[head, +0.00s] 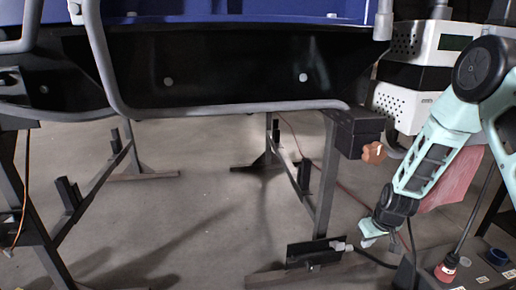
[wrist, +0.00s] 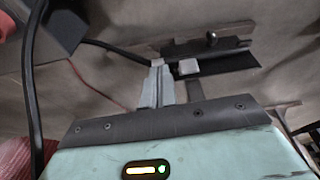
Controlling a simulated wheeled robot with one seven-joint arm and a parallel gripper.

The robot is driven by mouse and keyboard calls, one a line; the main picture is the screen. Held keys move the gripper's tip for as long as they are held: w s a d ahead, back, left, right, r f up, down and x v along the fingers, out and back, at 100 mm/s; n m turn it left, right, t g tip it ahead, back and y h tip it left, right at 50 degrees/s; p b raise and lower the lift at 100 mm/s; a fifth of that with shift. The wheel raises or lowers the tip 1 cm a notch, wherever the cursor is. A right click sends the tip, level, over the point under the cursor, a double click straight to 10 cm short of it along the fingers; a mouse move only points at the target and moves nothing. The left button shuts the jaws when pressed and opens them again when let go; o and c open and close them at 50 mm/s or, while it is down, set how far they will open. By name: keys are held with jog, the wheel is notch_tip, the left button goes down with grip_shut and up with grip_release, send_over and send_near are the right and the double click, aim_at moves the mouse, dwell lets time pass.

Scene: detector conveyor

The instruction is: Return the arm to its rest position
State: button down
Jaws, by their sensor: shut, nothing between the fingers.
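My gripper (head: 369,241) hangs low at the right in the head view, at the end of my pale green arm, which reaches down from the right edge. In the wrist view its fingers (wrist: 158,68) are together and empty, above the floor. A black bracket with a pale fitting (wrist: 212,58) lies beyond the fingertips in the wrist view. The same bracket (head: 315,250) shows at the foot of a dark leg in the head view, left of my gripper and apart from it.
A dark conveyor frame with a grey tube rail (head: 230,108) and a blue top (head: 220,10) fills the upper left. White perforated boxes (head: 402,105) stand behind my arm. An orange block (head: 374,152) sits near the dark post. A black cable (head: 375,259) runs close to my gripper. Open floor (head: 200,200) lies below the frame.

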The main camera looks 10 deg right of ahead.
jog(key=s+a+r, duration=0.4)
jog(key=s+r, duration=0.4)
jog(key=r, duration=0.2)
jog(key=s+a+r, duration=0.4)
jog(key=s+r, duration=0.4)
jog(key=r, duration=0.3)
jog(key=s+a+r+n+g+p, duration=0.2)
jog(key=s+a+r+n+p, duration=0.15)
jog(key=s+a, duration=0.45)
jog(key=s+a+r+n+g+p, duration=0.1)
jog(key=s+a+r+n+p, duration=0.2)
jog(key=s+a, duration=0.6)
notch_tip(320, 180, up, 37)
jog(key=w+a+p, duration=0.1)
jog(key=w+p, duration=0.1)
jog(key=p, duration=3.3)
jog(key=shift+w+a, duration=0.2)
jog(key=shift+a, duration=0.15)
